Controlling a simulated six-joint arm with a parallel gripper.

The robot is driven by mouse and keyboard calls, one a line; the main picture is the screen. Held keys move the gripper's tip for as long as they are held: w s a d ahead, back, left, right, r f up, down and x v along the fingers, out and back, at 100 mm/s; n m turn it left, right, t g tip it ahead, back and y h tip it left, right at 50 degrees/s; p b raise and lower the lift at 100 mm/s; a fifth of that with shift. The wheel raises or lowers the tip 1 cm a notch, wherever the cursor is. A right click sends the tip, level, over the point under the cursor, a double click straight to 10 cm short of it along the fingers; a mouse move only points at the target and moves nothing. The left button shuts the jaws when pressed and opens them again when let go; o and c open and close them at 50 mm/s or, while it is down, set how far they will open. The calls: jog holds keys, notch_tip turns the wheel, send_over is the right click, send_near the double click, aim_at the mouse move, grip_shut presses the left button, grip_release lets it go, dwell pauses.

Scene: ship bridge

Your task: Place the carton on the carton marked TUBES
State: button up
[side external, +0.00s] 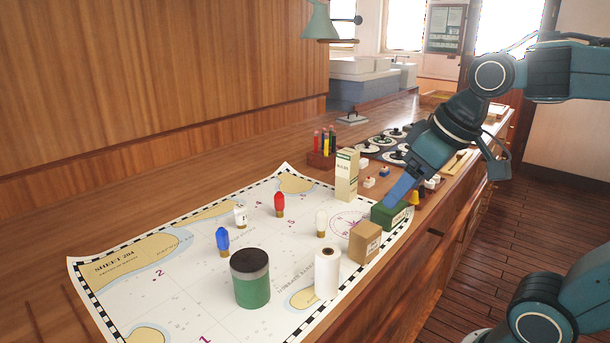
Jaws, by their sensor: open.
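A tall cream carton (346,175) with green edging and small print stands upright at the chart's far right side. A brown carton (365,242) with a small label sits on the chart's right edge. A green box (390,216) with a pale label lies between them, slightly right. The print is too small for me to tell which one is marked TUBES. My gripper (397,200) points down and left, with its blue finger over the green box. It is open. I cannot tell whether it touches the box, and its far finger is hidden.
On the chart (185,285) stand a green jar (250,282), a white roll (327,273), and blue (223,241), red (279,204) and white bulbs. A pen holder (321,158) and dials (385,146) lie behind. The chart's left part is mostly clear.

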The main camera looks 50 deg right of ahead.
jog(key=s+a+f, duration=0.1)
jog(key=s+f, duration=0.2)
jog(key=s, duration=0.2)
jog(key=shift+s+f, duration=0.3)
jog(key=shift+f, duration=0.05)
